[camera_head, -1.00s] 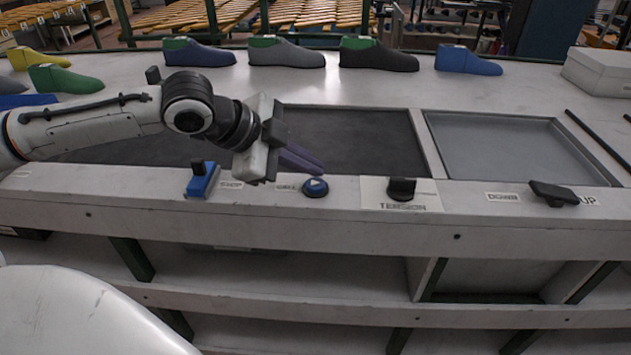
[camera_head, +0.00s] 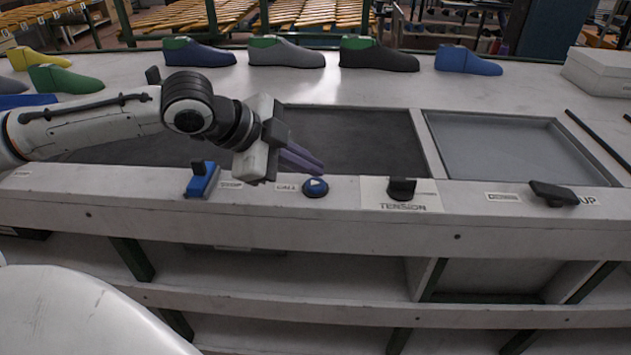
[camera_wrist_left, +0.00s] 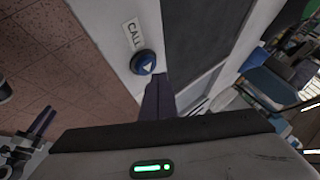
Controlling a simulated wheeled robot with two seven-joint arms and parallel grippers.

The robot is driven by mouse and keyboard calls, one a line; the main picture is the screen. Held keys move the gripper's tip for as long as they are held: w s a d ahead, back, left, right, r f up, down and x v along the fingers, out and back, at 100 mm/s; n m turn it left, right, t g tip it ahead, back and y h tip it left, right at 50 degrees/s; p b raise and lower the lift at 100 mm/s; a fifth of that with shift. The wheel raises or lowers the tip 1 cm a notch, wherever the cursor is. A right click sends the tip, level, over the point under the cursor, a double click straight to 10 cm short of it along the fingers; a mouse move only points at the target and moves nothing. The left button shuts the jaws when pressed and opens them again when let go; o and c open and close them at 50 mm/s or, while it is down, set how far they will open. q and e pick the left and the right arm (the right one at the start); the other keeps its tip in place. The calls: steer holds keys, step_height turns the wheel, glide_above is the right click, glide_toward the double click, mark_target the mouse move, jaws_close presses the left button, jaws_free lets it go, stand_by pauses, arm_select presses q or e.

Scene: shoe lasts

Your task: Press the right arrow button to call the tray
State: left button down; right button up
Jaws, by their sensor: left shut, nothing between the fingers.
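The round blue button with a white arrow (camera_head: 315,187) sits on the front ledge beside a CALL label (camera_head: 287,187). It also shows in the left wrist view (camera_wrist_left: 144,62). My left gripper (camera_head: 318,164) is shut and empty, its dark purple fingers reaching to the right. In the head view the fingertips are just behind and above the button. In the left wrist view the fingertips lie just beside the button; I cannot tell whether they touch it.
A blue switch (camera_head: 202,181) stands left of the button, and a black TENSION knob (camera_head: 402,188) stands right. A black lever (camera_head: 553,193) is further right. Behind lie a dark recessed belt (camera_head: 365,140) and a grey tray (camera_head: 510,145). Several shoe lasts stand at the back.

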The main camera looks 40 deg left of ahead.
arm_select(q)
steer(key=shift+f, duration=0.1)
steer(key=shift+f, duration=0.3)
